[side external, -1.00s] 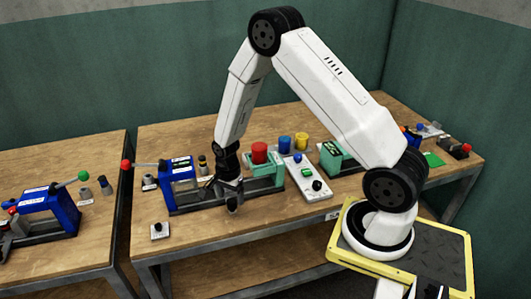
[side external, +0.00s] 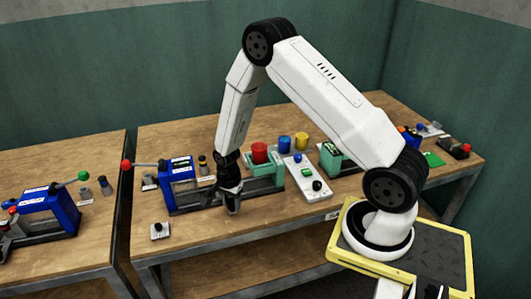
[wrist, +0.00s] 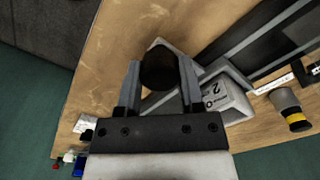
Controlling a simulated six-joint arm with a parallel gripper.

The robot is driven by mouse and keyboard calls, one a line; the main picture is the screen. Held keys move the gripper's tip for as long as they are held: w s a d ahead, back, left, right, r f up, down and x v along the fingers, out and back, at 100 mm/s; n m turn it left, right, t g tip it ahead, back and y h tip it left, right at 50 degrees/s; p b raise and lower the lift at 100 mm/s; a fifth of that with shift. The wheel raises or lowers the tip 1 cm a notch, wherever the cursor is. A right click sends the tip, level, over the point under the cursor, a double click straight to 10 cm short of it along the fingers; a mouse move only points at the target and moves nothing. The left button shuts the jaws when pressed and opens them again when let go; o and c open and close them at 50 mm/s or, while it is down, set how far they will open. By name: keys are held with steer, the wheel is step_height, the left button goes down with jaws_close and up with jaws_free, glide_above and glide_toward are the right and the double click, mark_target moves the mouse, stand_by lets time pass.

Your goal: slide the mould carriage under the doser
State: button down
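A dark round knob (wrist: 160,62) sits between the two fingers of my gripper (wrist: 160,82) in the wrist view, and both fingers appear to touch its sides. The knob is on a pale grey carriage part (wrist: 235,75), mostly hidden by the fingers. A block marked 2 (wrist: 230,100) is beside the right finger. In the side view my gripper (side external: 232,207) is low at the near side of the dark rail (side external: 190,205), hiding the carriage there.
A blue press (side external: 178,185) with a red-ball lever (side external: 126,165) stands at the rail's left.

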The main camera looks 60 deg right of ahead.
steer(key=s+d, duration=0.8)
steer(key=d, duration=0.1)
steer(key=shift+s, duration=0.4)
steer(key=shift+c, duration=1.1)
jaws_free()
steer(key=shift+a+r, duration=0.1)
steer(key=shift+r, duration=0.1)
step_height(320, 180, up, 8)
steer(key=shift+f, duration=0.25)
